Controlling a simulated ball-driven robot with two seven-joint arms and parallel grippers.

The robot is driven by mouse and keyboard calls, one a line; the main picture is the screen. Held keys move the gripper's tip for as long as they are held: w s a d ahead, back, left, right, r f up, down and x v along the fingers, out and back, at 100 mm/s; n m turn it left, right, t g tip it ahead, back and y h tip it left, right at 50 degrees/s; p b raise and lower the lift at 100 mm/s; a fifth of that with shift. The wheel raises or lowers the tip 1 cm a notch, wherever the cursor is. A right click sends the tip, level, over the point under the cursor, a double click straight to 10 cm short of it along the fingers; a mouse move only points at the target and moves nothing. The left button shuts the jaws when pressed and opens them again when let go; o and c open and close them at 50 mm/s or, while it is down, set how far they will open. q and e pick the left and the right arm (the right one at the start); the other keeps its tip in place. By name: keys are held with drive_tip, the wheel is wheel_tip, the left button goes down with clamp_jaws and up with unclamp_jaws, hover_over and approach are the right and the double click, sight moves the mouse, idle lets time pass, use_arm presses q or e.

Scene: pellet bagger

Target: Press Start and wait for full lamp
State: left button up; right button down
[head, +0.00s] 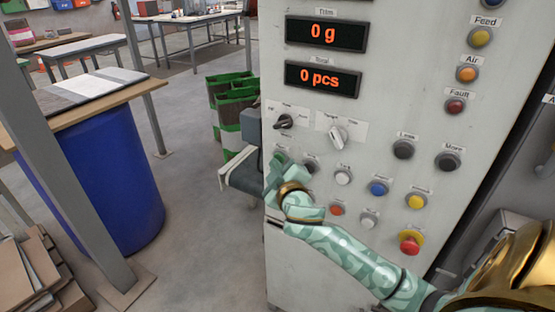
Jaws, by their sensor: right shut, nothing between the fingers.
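The grey control cabinet (400,120) stands in front of me, with lamps, displays, knobs and buttons. My right gripper (277,174) is shut and empty at the lower left of the panel. Just above its fingers a green button (281,158) shows in part; its label is hidden or too small to read, and I cannot tell if the fingers touch it. The displays read 0 g (324,33) and 0 pcs (320,77). Lamps marked Feed (480,38), Air (467,73) and Fault (455,106) are at right. I see no lamp marked full. My left gripper is not in view.
A red mushroom button (411,242) on a yellow collar sits low on the panel, close to my right forearm. Other buttons, such as a blue one (378,188), surround the arm.

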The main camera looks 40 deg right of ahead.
drive_tip(key=shift+s+a, duration=0.25)
drive_tip(key=shift+a, duration=0.3)
drive_tip(key=shift+s+a+p, duration=0.2)
drive_tip(key=shift+s+a, duration=0.2)
drive_tip(key=shift+a, duration=0.5)
drive_tip(key=shift+s+a+p, duration=0.15)
drive_tip(key=shift+s+a, duration=0.2)
drive_tip(key=shift+a, duration=0.6)
drive_tip(key=shift+s+a+p, duration=0.2)
drive_tip(key=shift+s+a, duration=0.2)
drive_tip(key=shift+a, duration=0.5)
